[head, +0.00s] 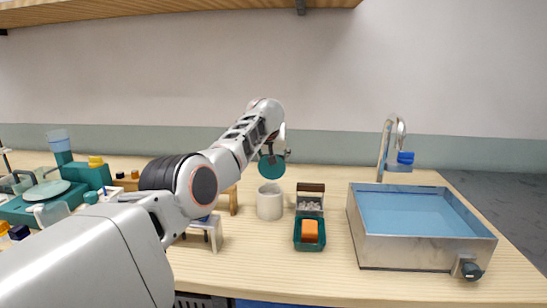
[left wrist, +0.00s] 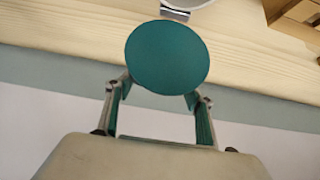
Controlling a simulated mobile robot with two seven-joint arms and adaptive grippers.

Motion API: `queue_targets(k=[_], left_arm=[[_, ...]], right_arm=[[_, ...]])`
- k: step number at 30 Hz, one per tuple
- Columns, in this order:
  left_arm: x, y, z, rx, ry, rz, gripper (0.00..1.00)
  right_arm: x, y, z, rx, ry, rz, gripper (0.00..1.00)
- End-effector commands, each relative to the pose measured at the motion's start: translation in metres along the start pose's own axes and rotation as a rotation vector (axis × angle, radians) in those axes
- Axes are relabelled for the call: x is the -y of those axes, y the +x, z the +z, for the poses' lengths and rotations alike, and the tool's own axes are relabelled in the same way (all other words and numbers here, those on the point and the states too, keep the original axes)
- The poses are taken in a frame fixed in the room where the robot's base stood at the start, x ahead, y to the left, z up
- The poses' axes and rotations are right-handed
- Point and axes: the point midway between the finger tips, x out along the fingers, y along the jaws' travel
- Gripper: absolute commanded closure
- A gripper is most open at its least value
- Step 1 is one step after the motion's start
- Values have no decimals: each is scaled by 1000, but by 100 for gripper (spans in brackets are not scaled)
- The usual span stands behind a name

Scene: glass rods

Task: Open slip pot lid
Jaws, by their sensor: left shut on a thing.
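A round teal lid (head: 272,166) is held in my left gripper (head: 277,150), above the white pot (head: 269,204) and clear of it. In the left wrist view the lid (left wrist: 167,57) shows its flat round face, with the fingers of my left gripper (left wrist: 160,94) at its near edge; its grip is hidden behind the disc. Part of the pot's white rim (left wrist: 192,5) shows at the top of that view. The pot stands upright on the table with its top uncovered. My right gripper is not in view.
A teal tray (head: 311,246) with an orange sponge (head: 309,231) and a small box (head: 310,197) stand right of the pot. A metal basin of blue water (head: 400,252) is further right. A wooden stand (head: 233,200) is left of the pot.

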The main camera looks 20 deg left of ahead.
Motion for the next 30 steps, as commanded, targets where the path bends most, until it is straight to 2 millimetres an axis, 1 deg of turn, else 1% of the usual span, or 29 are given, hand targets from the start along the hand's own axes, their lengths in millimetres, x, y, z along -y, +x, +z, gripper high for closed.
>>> queue_targets(k=[1,24,25,30], left_arm=[[2,9,13,25,8,-7,85],[2,9,13,34,8,-7,85],[2,9,13,34,8,-7,39],[2,6,9,27,6,-5,39]], right_arm=[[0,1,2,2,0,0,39],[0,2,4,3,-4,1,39],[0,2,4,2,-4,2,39],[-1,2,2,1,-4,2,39]])
